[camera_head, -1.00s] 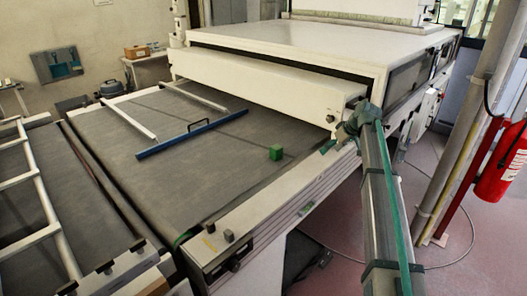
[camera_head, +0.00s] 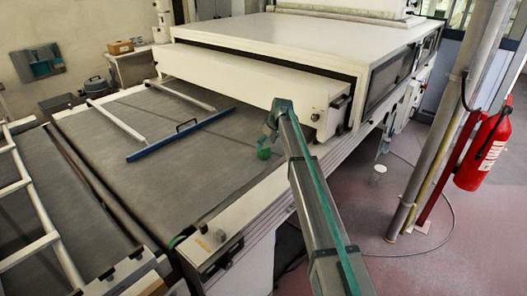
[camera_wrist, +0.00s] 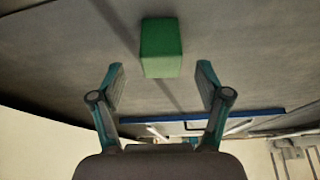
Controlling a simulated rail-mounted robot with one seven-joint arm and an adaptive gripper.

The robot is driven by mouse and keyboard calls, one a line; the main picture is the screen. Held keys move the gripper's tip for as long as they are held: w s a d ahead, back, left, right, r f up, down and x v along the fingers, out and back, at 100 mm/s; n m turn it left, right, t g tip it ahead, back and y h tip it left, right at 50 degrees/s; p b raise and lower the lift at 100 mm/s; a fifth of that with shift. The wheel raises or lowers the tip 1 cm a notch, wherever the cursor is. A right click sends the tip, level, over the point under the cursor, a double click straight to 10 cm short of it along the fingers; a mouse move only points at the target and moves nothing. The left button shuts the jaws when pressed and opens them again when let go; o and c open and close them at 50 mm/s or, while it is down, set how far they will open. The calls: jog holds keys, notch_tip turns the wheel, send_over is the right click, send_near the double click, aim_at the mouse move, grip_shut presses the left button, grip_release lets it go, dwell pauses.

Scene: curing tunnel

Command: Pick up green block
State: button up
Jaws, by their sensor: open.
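The green block (camera_head: 263,153) sits on the grey belt near its right edge, partly hidden by my arm's end in the head view. In the wrist view the green block (camera_wrist: 161,48) stands just beyond my fingertips, centred between them. My gripper (camera_wrist: 161,82) is open and empty, with a finger on each side of the gap. In the head view my arm reaches in from the lower right, and its end is right beside the block; the fingers are hard to make out there.
A blue bar (camera_head: 180,135) with a handle and white rails (camera_head: 117,122) lie on the belt (camera_head: 150,185) left of the block. The white tunnel housing (camera_head: 245,85) stands behind it. A grey pole (camera_head: 440,120) and red fire extinguisher (camera_head: 483,152) stand at the right. The front belt area is clear.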

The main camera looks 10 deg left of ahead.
aim_at(265, 147)
jog(key=shift+p+x, duration=1.35)
jog(key=shift+x, duration=1.35)
jog(key=shift+s+d, duration=0.1)
jog(key=shift+s, duration=0.05)
jog(key=c, duration=1.3)
